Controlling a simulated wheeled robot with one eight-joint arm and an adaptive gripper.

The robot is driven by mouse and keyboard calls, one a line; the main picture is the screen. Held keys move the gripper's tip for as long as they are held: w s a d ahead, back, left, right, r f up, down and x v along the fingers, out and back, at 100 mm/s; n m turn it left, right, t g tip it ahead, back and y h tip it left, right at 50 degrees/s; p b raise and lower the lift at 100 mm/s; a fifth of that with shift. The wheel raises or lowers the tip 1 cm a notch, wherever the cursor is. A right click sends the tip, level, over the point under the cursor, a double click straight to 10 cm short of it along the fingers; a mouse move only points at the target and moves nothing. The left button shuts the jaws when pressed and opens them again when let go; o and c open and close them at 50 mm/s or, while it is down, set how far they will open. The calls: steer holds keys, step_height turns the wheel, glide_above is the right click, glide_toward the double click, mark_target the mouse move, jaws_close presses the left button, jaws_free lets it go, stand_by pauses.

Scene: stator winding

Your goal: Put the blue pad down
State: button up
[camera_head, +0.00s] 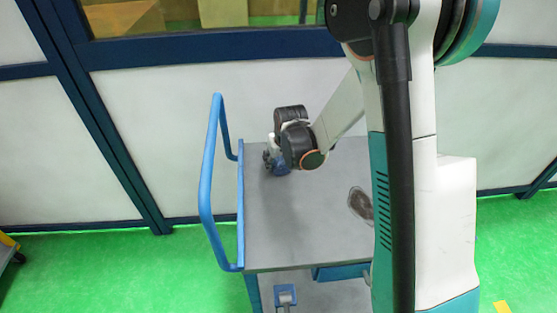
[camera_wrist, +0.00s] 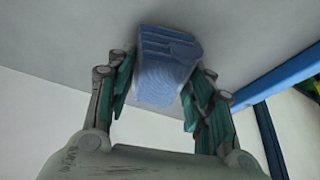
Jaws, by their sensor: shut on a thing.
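My gripper (camera_wrist: 160,88) is shut on the blue pad (camera_wrist: 168,65), with green-lined fingers on both sides of it in the wrist view. The pad is a ridged blue block that sticks out beyond the fingertips toward the grey cart top (camera_wrist: 70,35). In the head view my gripper (camera_head: 272,160) is low over the far left part of the cart top, close to the blue handle side. A bit of the blue pad (camera_head: 282,168) shows there, mostly hidden by my wrist. I cannot tell whether the pad touches the surface.
The blue cart handle (camera_head: 207,180) rises along the cart's left edge. A dark oval patch (camera_head: 361,204) is on the right part of the cart top. The middle and front of the top are clear. A panelled wall (camera_head: 150,140) stands behind.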

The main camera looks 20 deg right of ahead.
steer(key=shift+s+f+b, duration=0.2)
steer(key=shift+f+b, duration=0.1)
steer(key=o, duration=0.8)
steer(key=shift+f, duration=0.1)
steer(key=shift+c, duration=0.2)
steer(key=shift+o, duration=0.9)
steer(key=shift+w+f, duration=0.1)
steer(key=shift+w, duration=0.05)
